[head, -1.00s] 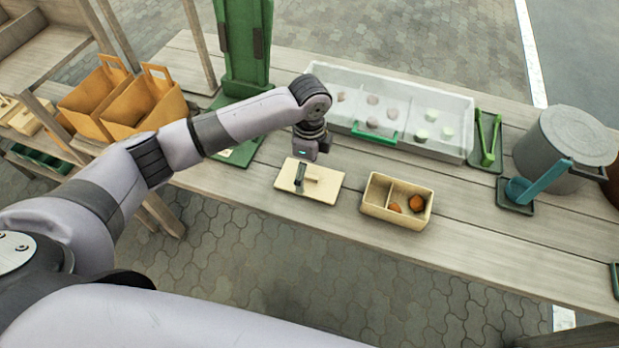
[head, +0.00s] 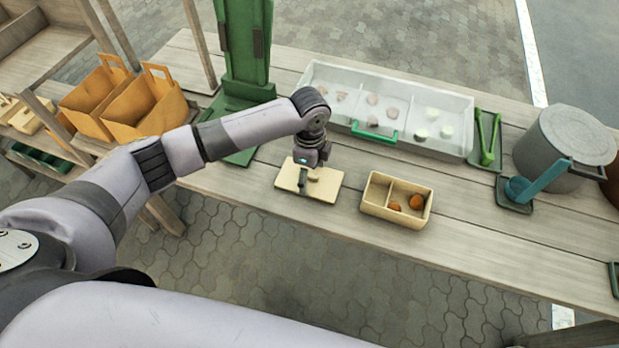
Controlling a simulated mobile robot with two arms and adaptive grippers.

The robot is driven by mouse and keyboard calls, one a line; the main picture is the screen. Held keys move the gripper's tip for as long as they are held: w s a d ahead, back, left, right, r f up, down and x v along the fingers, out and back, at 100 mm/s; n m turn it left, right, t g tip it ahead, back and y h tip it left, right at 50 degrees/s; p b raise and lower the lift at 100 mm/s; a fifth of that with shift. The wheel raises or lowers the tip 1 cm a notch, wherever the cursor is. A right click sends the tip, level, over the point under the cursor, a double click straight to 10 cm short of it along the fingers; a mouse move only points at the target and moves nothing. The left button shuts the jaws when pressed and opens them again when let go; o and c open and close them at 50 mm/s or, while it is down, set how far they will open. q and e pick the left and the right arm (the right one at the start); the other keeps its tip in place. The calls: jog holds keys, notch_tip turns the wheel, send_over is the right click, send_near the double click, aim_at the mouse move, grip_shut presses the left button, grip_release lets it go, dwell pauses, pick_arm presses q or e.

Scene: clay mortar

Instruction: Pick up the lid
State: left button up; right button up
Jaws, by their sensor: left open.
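The lid (head: 326,187) is a flat cream board with a small raised knob on top, lying flat on the wooden table. My left gripper (head: 304,183) points down over the middle of the lid. Its dark finger is at the knob and partly hides it. The gripper is open, and I cannot tell whether it touches the knob. A cream box (head: 371,211) stands open to the right of the lid. It has two compartments, with orange-brown pieces in the right one. My right gripper is not in view.
Behind stands a clear-covered tray (head: 455,139) with a green handle. Green tongs (head: 487,140), a blue scoop (head: 545,178) and a grey pot (head: 555,145) are at the right. A green stand (head: 243,55) and paper bags (head: 150,105) are left.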

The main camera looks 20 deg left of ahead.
pick_arm(q)
jog(key=shift+s, duration=0.2)
jog(key=c, duration=0.9)
jog(key=shift+c, duration=0.4)
